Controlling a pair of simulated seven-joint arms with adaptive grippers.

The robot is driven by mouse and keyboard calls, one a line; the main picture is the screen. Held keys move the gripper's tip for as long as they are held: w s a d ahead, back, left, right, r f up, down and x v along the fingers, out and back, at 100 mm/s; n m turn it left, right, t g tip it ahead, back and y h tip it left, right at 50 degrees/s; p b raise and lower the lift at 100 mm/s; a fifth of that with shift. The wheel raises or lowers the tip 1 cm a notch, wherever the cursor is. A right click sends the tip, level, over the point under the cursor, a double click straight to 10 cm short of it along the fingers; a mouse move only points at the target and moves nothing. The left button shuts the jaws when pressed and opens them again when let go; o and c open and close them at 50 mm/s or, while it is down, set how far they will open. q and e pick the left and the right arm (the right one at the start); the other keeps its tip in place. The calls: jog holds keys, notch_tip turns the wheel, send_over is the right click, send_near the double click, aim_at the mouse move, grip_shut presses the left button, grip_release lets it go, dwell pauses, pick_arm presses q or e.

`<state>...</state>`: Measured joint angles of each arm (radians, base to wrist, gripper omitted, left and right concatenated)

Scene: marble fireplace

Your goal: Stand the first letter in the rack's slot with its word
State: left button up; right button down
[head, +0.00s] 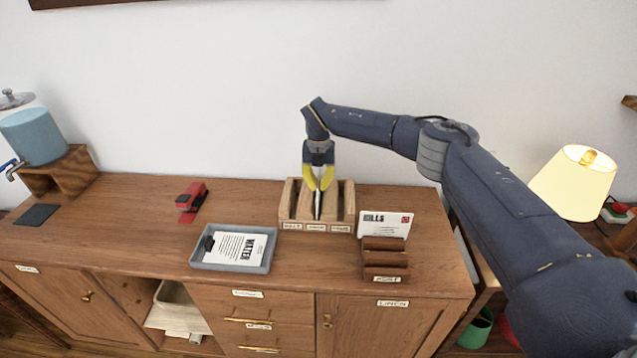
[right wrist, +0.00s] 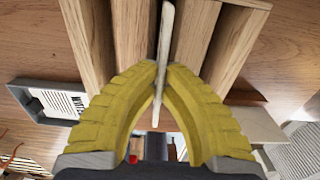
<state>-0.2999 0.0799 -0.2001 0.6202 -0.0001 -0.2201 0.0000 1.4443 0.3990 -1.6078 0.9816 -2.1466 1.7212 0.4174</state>
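The wooden letter rack (head: 318,228) stands at the back of the cabinet top, with upright dividers and three small labels on its front that are too small to read surely. My right gripper (head: 318,178) is above the rack, pointing down. Its yellow fingers (right wrist: 160,75) are closed on a thin pale letter (head: 317,206), seen edge-on. The letter (right wrist: 167,35) is upright between dividers, in line with the middle slot. I cannot tell whether its lower edge touches the slot floor. Its printed word is hidden. My left gripper is not in view.
A grey tray (head: 202,264) holds a letter reading WATER (head: 238,249). A small brown holder (head: 385,258) stands front right, with a BILLS letter (head: 384,223) behind it. A red stapler (head: 191,197) lies left of the rack. The cabinet top between stapler and water dispenser is mostly clear.

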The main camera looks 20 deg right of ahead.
jog(key=shift+f, duration=0.2)
jog(key=c, duration=1.5)
grip_release()
jog(key=shift+r, duration=0.1)
jog(key=shift+r, duration=4.4)
jog(key=shift+a+r, duration=0.1)
